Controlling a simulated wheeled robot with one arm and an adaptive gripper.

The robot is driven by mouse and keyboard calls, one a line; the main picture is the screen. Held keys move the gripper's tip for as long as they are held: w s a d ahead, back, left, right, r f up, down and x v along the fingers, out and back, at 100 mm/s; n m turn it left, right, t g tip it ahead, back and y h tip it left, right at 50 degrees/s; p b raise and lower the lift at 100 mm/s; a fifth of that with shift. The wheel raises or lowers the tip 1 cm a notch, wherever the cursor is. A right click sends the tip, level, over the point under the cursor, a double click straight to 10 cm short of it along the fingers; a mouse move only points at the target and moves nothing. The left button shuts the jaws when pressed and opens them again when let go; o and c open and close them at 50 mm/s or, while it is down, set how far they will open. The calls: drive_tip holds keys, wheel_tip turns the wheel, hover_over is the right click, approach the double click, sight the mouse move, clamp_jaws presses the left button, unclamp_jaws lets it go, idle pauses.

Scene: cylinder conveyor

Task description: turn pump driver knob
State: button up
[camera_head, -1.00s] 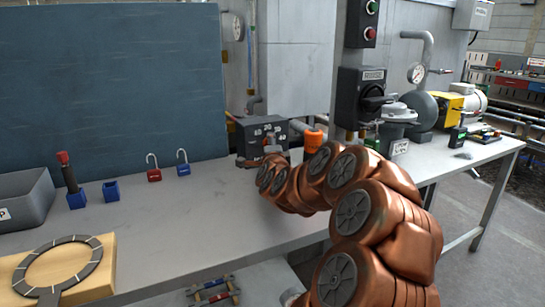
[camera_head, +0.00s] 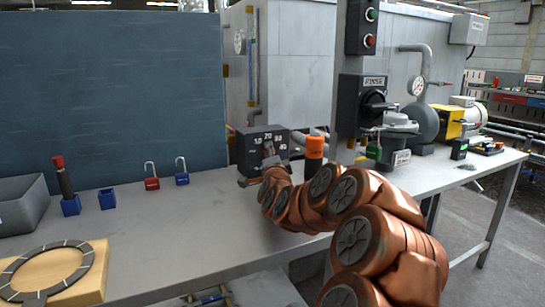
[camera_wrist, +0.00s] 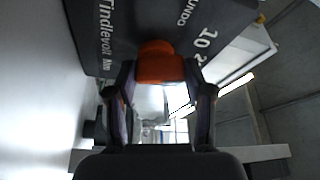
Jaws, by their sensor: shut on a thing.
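The dark grey driver box (camera_head: 245,146), with white numbers along its top, stands on the bench against the back. In the wrist view its printed face (camera_wrist: 105,50) fills the upper part. An orange knob (camera_wrist: 160,64) sticks out from that face, between my fingertips. My gripper (camera_head: 267,158) is at the front of the box and hides the knob in the head view. In the wrist view the two fingers (camera_wrist: 160,82) lie on either side of the knob, shut on it.
An orange cylinder (camera_head: 315,147) stands right of the box, close to my arm. A black rotary switch box (camera_head: 362,100) is mounted on a post further right. A red padlock (camera_head: 152,183) and blue padlock (camera_head: 182,178) stand left.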

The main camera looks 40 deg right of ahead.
drive_tip(key=o, duration=1.2)
drive_tip(key=shift+c, duration=0.2)
drive_tip(key=shift+r, duration=0.1)
